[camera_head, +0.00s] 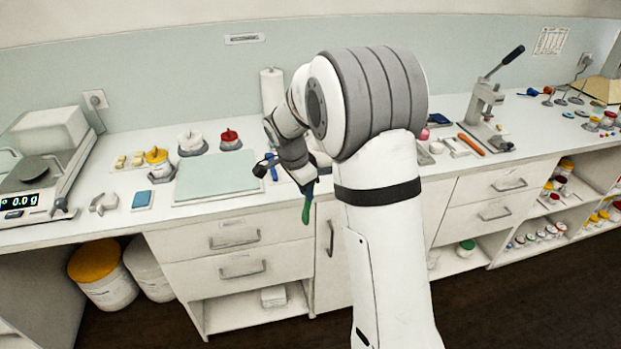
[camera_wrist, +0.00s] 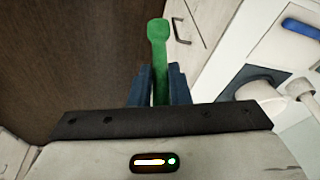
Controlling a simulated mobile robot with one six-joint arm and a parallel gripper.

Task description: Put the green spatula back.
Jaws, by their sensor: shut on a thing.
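The green spatula (camera_head: 307,207) hangs down from my gripper (camera_head: 308,186), in front of the counter's front edge. In the wrist view the spatula (camera_wrist: 158,40) sticks out straight ahead between the two dark blue-grey fingers of my gripper (camera_wrist: 159,80), which are shut on it. Its rounded end points away from my gripper, over the dark floor and next to a drawer front. My arm hides part of the counter behind it, and I cannot tell a resting place for the spatula there.
A blue-handled thing (camera_wrist: 302,28) lies on the counter right of my gripper in the wrist view. A pale green mat (camera_head: 215,175) lies left of my arm. The scale (camera_head: 40,170) stands far left, a lever press (camera_head: 487,100) to the right. Drawers (camera_head: 235,237) are below.

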